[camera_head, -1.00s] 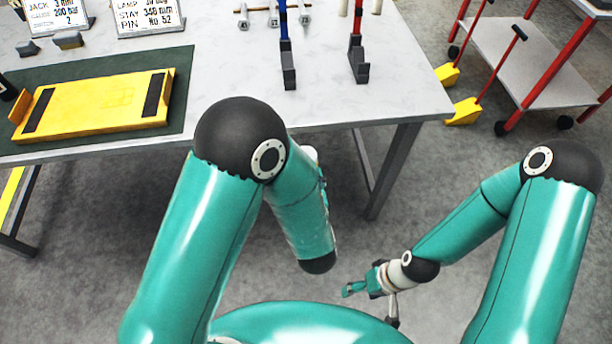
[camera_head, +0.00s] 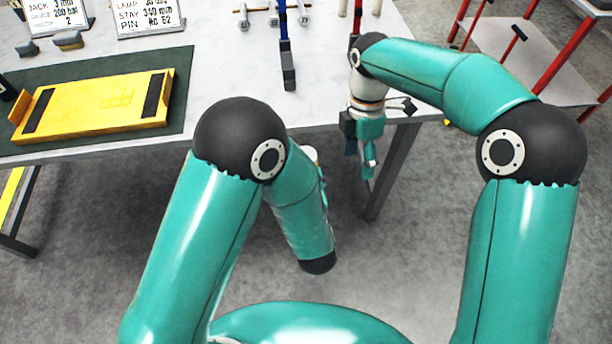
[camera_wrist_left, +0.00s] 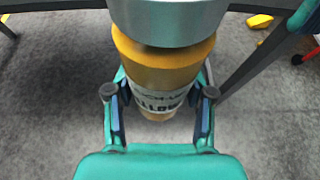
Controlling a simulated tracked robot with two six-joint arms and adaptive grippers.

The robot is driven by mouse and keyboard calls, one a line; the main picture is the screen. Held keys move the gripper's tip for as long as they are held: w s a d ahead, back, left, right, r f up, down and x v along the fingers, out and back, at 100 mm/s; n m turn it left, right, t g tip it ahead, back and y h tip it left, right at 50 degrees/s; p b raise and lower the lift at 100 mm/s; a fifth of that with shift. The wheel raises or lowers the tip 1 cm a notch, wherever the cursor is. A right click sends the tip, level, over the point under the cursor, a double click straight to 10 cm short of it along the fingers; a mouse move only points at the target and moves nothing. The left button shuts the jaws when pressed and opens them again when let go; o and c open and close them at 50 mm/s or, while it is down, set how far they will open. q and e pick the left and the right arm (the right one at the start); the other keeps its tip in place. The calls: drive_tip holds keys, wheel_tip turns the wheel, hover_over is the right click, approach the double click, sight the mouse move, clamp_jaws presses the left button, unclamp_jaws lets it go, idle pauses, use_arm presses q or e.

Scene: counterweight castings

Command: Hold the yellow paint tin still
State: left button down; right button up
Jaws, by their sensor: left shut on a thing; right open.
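The yellow paint tin (camera_wrist_left: 160,75) is in the left wrist view, with a pale label bearing dark letters around its lower part. A smooth grey round part (camera_wrist_left: 168,20) covers its top end; I cannot tell whether it belongs to the tin. My left gripper (camera_wrist_left: 158,98) has one finger on each side of the tin and is shut on it. In the head view my left arm hides that gripper and the tin. My right gripper (camera_head: 369,170) is open and empty, pointing down at the table's front edge.
The grey table (camera_head: 240,105) carries a yellow plate (camera_head: 95,105) on a dark green mat, two sign cards and a blue-handled upright tool (camera_head: 287,65). A red-framed trolley (camera_head: 545,60) stands at the back right.

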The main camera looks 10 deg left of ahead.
drive_tip(key=a+r+t, duration=0.1)
drive_tip(key=a+r, duration=0.2)
drive_tip(key=a+r+n+t, duration=0.1)
drive_tip(key=a+r, duration=0.2)
drive_tip(key=a, duration=0.1)
drive_tip(key=a+r+n, duration=0.1)
drive_tip(key=a+r, duration=0.2)
drive_tip(key=shift+s+a+r+t, duration=0.15)
drive_tip(key=shift+s+r+t, duration=0.15)
drive_tip(key=shift+t, duration=0.1)
drive_tip(key=shift+s+a+r, duration=0.15)
drive_tip(key=shift+s+a, duration=0.05)
drive_tip(key=shift+a, duration=0.25)
drive_tip(key=shift+f, duration=4.05)
